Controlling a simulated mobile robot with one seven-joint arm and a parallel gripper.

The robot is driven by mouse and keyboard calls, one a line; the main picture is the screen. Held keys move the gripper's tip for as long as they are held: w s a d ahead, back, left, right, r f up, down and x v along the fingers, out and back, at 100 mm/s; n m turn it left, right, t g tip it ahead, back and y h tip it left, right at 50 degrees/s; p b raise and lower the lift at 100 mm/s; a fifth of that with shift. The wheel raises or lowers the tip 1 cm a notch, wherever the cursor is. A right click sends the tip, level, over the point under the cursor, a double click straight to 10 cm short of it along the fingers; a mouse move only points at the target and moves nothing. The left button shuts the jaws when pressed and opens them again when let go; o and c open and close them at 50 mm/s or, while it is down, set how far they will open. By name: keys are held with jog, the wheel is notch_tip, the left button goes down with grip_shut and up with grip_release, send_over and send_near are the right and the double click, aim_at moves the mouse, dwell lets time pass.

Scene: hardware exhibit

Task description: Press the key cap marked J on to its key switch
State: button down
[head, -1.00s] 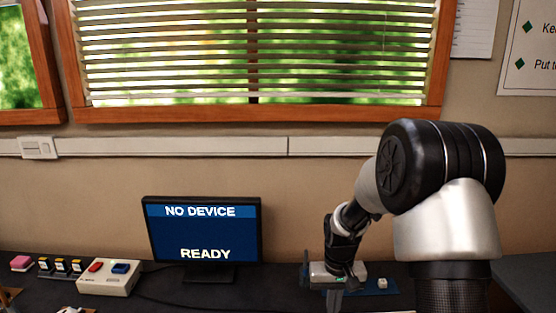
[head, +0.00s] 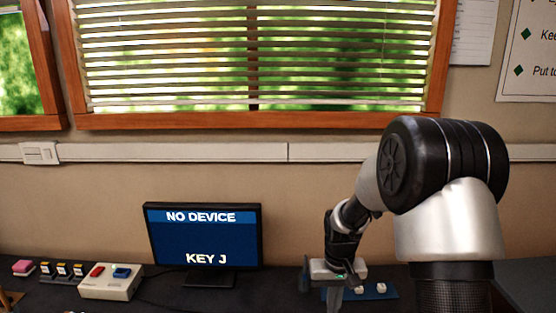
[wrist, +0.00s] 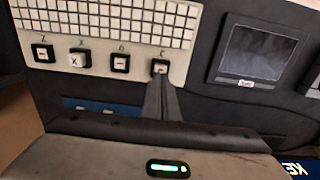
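In the wrist view, a row of square black key switches (wrist: 122,62) runs along a pale panel (wrist: 100,42), with letters above them that are hard to read. The monitor (head: 206,234) reads "NO DEVICE" and "KEY J".
A blue tray (head: 388,294) with white caps lies right of my gripper in the head view. A box with red and blue buttons (head: 108,283) stands left of the monitor. A small dark screen (wrist: 252,53) lies right of the switches in the wrist view.

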jog(key=shift+r+p, duration=1.2)
jog(key=shift+r, duration=0.75)
jog(key=s+r+t+p, duration=0.2)
jog(key=s+r, duration=0.3)
jog(key=r, duration=0.6)
jog(key=s+r+t+p, duration=0.15)
jog(key=s+r, duration=0.35)
jog(key=r, duration=0.6)
jog(key=s+r+t+p, duration=0.2)
jog(key=s+r, duration=0.6)
jog(key=s, duration=0.5)
jog(key=shift+p, duration=0.55)
